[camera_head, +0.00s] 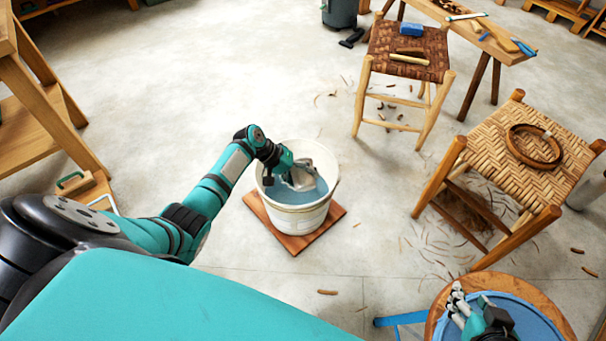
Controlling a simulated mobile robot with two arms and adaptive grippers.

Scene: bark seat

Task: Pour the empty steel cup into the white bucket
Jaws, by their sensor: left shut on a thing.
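The white bucket (300,218) stands on a square wooden board, with blue-grey liquid inside. My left gripper (290,177) reaches over the bucket's left rim and is shut on the steel cup (303,180). The cup is inside the bucket's mouth, close to the liquid, and looks tilted. Its contents and whether it touches the liquid cannot be told. My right gripper (470,308) shows at the bottom right over a blue round tray, partly cut off by the frame; its jaws are unclear.
The wooden board (258,208) lies on the concrete floor. A woven stool (545,150) with a brown ring and a dark-seated stool (420,42) with tools stand to the right. The blue tray (535,318) rests on a round wooden top. Bark strips litter the floor; the floor behind the bucket is mostly clear.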

